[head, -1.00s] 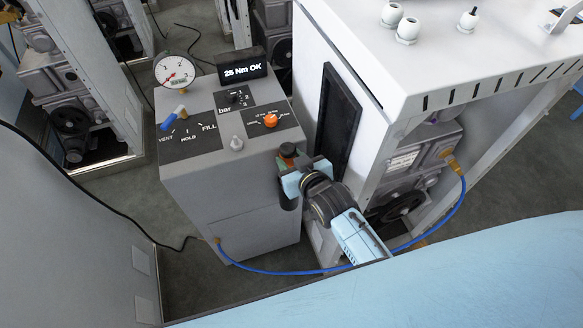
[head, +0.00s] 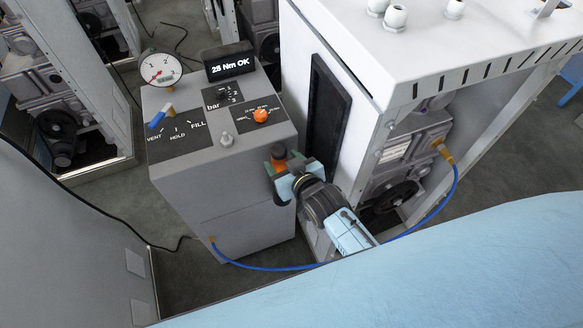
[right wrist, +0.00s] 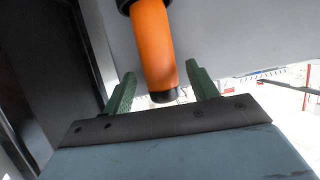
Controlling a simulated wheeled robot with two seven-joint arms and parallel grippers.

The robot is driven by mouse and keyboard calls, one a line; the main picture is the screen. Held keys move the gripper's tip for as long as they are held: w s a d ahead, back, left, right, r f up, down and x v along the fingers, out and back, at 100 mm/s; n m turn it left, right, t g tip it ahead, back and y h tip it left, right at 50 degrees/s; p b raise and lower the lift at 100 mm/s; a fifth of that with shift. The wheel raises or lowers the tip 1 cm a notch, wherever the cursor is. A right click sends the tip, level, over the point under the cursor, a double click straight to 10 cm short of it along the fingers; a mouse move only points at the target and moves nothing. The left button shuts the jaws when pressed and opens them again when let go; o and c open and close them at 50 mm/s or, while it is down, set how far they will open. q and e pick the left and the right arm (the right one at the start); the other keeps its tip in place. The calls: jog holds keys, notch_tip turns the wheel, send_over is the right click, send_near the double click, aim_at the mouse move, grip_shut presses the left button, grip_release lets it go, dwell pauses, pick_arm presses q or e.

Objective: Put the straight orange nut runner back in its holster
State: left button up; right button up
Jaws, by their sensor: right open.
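The orange nut runner (head: 278,165) stands upright at the right front side of the grey cabinet, with a dark top end. A dark holster part (head: 281,191) shows below it, so the tool appears to sit in its holster. In the right wrist view the orange body (right wrist: 155,45) runs from a dark ring at the top edge to a black end. My right gripper (head: 283,170) is open, its green fingers on either side of the tool. In the right wrist view the gripper (right wrist: 161,72) shows gaps beside the orange body. My left gripper is out of view.
The grey cabinet (head: 225,195) carries a gauge (head: 161,69), a display reading "25 Nm OK" (head: 230,65), a blue lever (head: 160,117) and an orange knob (head: 260,115). A white machine housing (head: 430,50) stands close on the right. A blue hose (head: 265,268) loops below my arm.

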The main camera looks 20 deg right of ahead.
jog(key=p+v, duration=0.1)
jog(key=v, duration=1)
jog(key=shift+s+p, duration=0.25)
jog(key=shift+p, duration=0.1)
jog(key=shift+d, duration=0.15)
jog(key=s+d+f+g, duration=0.15)
jog(key=s+f, duration=0.25)
jog(key=f, duration=0.4)
jog(key=s+f+g, duration=0.3)
jog(key=s+f, duration=0.1)
jog(key=f, duration=0.5)
jog(key=s+d+f+g, duration=0.15)
jog(key=s+f, duration=0.25)
jog(key=f, duration=0.4)
jog(key=s+d+f+g+h, duration=0.1)
jog(key=s+d+f+g, duration=0.2)
jog(key=s+f, duration=0.3)
jog(key=s+d+f+g+h, duration=0.1)
jog(key=s+d+f+g, duration=0.2)
jog(key=s, duration=1.1)
notch_tip(320, 180, down, 3)
jog(key=shift+d, duration=0.25)
